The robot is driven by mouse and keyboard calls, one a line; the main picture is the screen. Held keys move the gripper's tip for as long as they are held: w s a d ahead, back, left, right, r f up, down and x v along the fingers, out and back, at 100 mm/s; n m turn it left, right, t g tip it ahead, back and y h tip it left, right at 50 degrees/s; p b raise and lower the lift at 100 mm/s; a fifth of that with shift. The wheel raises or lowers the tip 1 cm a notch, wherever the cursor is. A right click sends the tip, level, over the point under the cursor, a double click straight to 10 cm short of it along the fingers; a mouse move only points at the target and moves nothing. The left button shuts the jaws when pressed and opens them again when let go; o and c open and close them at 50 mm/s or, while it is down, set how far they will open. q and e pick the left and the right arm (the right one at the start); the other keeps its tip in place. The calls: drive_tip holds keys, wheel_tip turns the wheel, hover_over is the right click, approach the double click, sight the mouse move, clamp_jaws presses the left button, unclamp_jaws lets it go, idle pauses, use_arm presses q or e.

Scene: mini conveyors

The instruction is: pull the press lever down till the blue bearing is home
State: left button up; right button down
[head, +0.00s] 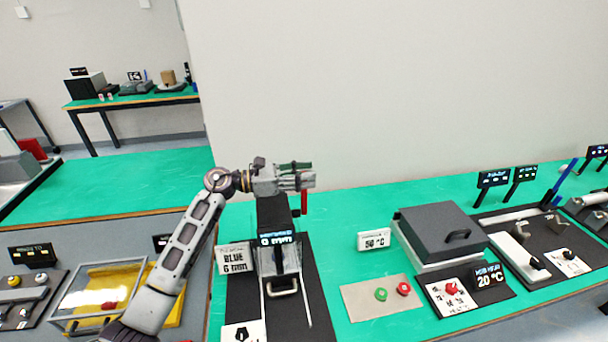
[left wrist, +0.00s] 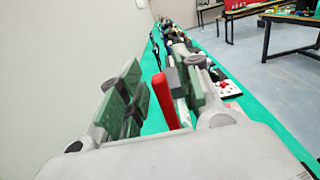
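The press (head: 275,215) is a dark column on the green bench, with a small lit display on its front. Its red lever handle (head: 304,202) hangs at the column's right, just below my left gripper (head: 303,174). In the left wrist view the red handle (left wrist: 165,100) stands between the green-padded fingers, nearer the right finger. A gap shows between the handle and the left finger, so the gripper is open around it. I cannot make out the blue bearing. My right gripper is not in view.
A "BLUE 6 mm" sign (head: 234,260) stands left of the press. A metal handle (head: 282,287) is at the press's front. To the right are a panel with green and red buttons (head: 382,298) and a grey lidded box (head: 440,232). A wall rises behind the bench.

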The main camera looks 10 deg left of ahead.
use_arm(q)
drive_tip(key=shift+c, duration=0.3)
clamp_jaws()
